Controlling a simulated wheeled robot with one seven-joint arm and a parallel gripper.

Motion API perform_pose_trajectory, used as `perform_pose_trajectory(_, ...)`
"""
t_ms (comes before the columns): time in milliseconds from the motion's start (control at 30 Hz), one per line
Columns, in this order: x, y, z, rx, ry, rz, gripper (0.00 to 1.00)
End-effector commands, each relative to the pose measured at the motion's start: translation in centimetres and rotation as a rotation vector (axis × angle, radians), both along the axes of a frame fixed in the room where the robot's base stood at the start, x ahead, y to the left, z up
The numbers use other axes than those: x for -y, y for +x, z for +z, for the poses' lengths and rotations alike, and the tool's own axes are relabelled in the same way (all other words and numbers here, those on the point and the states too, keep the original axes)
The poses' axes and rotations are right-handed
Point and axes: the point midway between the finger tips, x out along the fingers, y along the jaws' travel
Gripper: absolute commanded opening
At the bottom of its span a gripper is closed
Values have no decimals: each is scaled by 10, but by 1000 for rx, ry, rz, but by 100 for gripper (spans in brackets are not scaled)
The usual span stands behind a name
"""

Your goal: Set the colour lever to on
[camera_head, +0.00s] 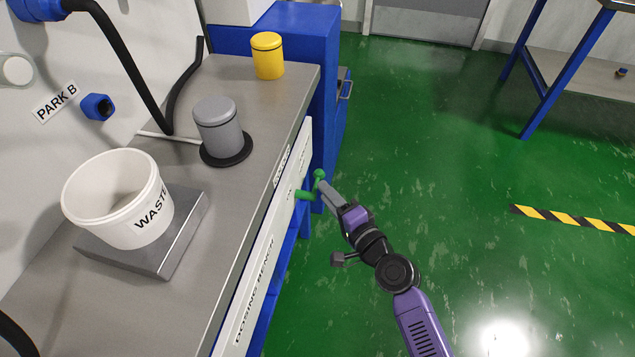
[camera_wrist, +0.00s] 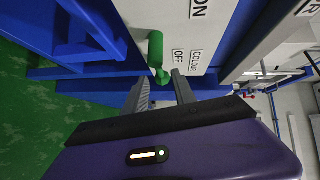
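The green colour lever (camera_head: 304,194) sticks out from the white front panel of the bench, with a round green knob (camera_head: 319,174) at its end. In the wrist view the lever (camera_wrist: 156,48) is beside the OFF label (camera_wrist: 179,56); the ON label (camera_wrist: 198,9) is farther up the panel. My gripper (camera_wrist: 160,76) is open, with its two fingers apart and the knob between or just beyond their tips. I cannot tell whether either finger touches it. In the head view my gripper (camera_head: 322,183) is at the knob.
On the bench stand a white waste bucket (camera_head: 118,198) on a metal block, a grey canister (camera_head: 218,126) on a black disc, and a yellow canister (camera_head: 267,56). Blue bench framing (camera_wrist: 95,40) is close to my fingers.

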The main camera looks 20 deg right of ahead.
Motion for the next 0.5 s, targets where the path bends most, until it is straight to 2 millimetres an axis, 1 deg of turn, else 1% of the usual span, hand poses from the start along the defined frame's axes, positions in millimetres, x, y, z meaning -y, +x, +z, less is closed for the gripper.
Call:
perform_pose_trajectory(33,-2,10,-1,1,-1,1,32)
perform_pose_trajectory(233,-5,38,-5,3,-3,0,32)
perform_pose_trajectory(367,-7,48,-6,2,-3,0,32)
perform_pose_trajectory(500,-8,52,-8,1,-3,-1,32)
